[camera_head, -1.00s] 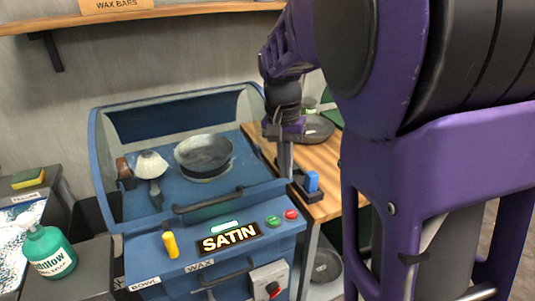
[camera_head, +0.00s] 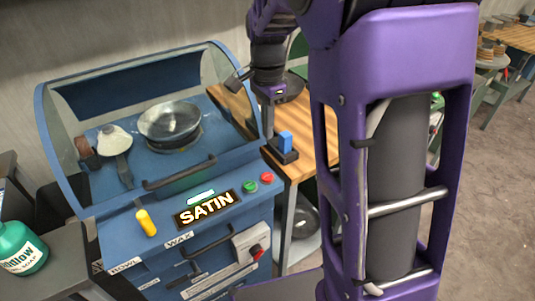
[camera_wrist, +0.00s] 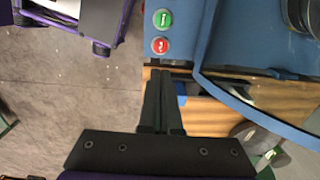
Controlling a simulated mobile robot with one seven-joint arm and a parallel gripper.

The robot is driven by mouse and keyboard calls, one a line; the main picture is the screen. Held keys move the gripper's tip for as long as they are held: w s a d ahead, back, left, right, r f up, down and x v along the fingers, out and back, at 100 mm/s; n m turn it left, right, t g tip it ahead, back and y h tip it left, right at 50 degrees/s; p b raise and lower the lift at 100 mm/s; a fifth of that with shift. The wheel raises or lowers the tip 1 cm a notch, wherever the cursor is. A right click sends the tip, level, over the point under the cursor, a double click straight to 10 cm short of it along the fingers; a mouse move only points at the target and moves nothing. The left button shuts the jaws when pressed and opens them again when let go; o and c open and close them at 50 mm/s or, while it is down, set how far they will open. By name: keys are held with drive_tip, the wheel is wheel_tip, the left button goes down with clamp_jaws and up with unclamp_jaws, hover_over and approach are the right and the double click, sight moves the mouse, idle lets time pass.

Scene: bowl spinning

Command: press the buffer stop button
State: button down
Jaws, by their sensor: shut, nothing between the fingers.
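The blue buffer machine (camera_head: 215,225) has a red stop button (camera_head: 267,178) and a green button (camera_head: 250,187) at the right end of its front panel. The wrist view shows the red button (camera_wrist: 159,45) just beyond my fingertips, with the green button (camera_wrist: 162,18) farther up. My gripper (camera_head: 269,133) points down beside the machine's right end, above and behind the red button in the head view. It is shut and empty; the wrist view shows its fingers (camera_wrist: 160,78) together, apart from the button in the picture. A shiny bowl (camera_head: 170,122) sits inside under the clear hood.
The clear hood (camera_head: 215,150) with its handle stands close to my gripper. A blue block on a black base (camera_head: 285,145) sits on the wooden table (camera_head: 300,165) at right.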

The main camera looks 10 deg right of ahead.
sight(268, 178)
wheel_tip(268, 178, down, 14)
drive_tip(key=shift+r+b, duration=0.15)
drive_tip(key=shift+b, duration=1)
drive_tip(key=shift+f, duration=0.55)
drive_tip(key=shift+s+f+b, duration=0.3)
drive_tip(key=shift+f, duration=0.15)
wheel_tip(268, 178, up, 15)
drive_tip(key=p, duration=0.5)
drive_tip(key=shift+w+r, duration=0.15)
drive_tip(key=shift+w, duration=0.2)
